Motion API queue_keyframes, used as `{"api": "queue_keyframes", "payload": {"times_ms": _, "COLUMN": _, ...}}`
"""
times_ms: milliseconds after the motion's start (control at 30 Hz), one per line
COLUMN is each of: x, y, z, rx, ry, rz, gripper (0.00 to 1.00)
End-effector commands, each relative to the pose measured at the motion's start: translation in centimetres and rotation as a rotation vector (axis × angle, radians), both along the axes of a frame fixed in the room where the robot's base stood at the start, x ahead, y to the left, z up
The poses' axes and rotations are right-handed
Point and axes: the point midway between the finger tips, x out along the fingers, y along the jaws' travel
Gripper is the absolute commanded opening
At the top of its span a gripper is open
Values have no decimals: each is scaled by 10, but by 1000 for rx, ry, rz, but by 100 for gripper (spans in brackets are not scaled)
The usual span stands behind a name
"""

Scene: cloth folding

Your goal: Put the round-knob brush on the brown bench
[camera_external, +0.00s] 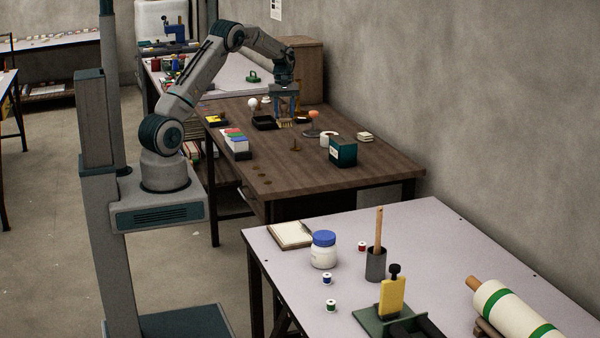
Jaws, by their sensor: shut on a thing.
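My gripper (285,111) is over the back part of the brown bench (350,180), pointing down. It is shut on what looks like the brush (286,123), whose tan bristles show just below the fingers. The brush's knob is hidden by the fingers, so its shape cannot be told. The bristles are close to the bench top; I cannot tell whether they touch it.
A black tray (265,123) is left of the gripper. An orange-topped piece (312,117), a white roll (329,138), a dark green box (343,152) and a small brass piece (295,144) stand nearby. The bench's front right is clear.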

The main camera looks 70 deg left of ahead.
Motion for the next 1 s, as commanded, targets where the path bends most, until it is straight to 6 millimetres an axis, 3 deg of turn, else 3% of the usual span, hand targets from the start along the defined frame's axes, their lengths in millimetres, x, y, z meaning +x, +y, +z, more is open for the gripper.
{"api": "queue_keyframes", "payload": {"times_ms": 200, "x": -6, "y": 52, "z": -30, "rx": 0, "ry": 3, "rz": 5, "gripper": 19}}
{"api": "queue_keyframes", "payload": {"times_ms": 400, "x": -9, "y": 85, "z": -50, "rx": 0, "ry": 0, "rz": 2, "gripper": 18}}
{"api": "queue_keyframes", "payload": {"times_ms": 667, "x": -10, "y": 94, "z": -63, "rx": -2, "ry": 1, "rz": 1, "gripper": 18}}
{"api": "queue_keyframes", "payload": {"times_ms": 900, "x": -10, "y": 93, "z": -95, "rx": -2, "ry": 1, "rz": 1, "gripper": 18}}
{"api": "queue_keyframes", "payload": {"times_ms": 1000, "x": -10, "y": 94, "z": -97, "rx": 1, "ry": -1, "rz": 1, "gripper": 18}}
